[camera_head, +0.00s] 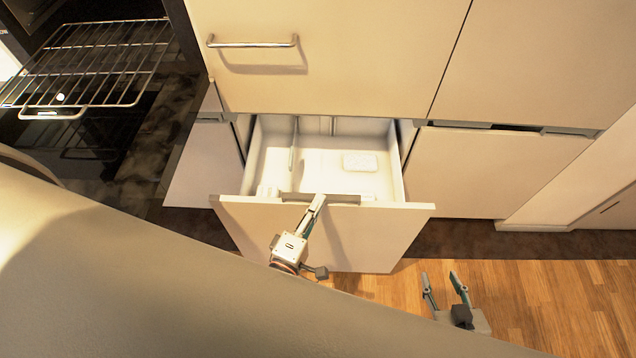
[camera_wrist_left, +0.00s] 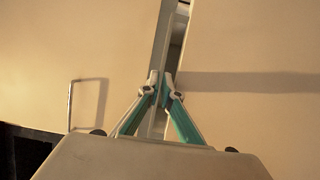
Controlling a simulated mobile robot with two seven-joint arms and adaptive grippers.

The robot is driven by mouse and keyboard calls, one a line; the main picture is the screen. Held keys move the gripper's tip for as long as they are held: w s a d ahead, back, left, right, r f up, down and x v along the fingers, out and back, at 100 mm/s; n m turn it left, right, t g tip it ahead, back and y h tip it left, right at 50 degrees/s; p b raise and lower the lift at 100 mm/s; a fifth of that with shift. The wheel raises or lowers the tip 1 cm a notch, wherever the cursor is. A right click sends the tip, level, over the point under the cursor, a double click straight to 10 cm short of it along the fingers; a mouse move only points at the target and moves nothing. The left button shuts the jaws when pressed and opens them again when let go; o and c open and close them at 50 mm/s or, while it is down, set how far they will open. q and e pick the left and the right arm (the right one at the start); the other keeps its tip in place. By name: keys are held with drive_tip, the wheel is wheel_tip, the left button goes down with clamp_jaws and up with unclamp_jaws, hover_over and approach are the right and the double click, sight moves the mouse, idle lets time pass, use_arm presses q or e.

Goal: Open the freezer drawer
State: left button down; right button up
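The freezer drawer (camera_head: 330,235) is pulled out below the upper cabinet door, and its white interior shows. A grey grip strip (camera_head: 345,198) runs along the middle of its front's top edge. My left gripper (camera_head: 318,201) is at this strip. In the left wrist view, the left fingers (camera_wrist_left: 160,85) converge on the grey strip (camera_wrist_left: 163,45), with a pale panel on either side. My right gripper (camera_head: 446,280) is open and empty above the wooden floor, right of the drawer front and apart from it.
The upper door (camera_head: 320,60) has a bar handle (camera_head: 252,43). An oven rack (camera_head: 85,65) sticks out at the left. A closed cabinet front (camera_head: 490,170) stands right of the drawer. The wooden floor (camera_head: 560,300) at lower right is clear. A large pale surface fills the lower left.

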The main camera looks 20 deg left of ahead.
use_arm(q)
drive_tip(key=s+d, duration=0.3)
drive_tip(key=s, duration=0.8)
drive_tip(key=shift+p, duration=0.4)
drive_tip(key=shift+d, duration=0.1)
drive_tip(key=c, duration=2.6)
unclamp_jaws()
drive_tip(key=shift+o, duration=0.2)
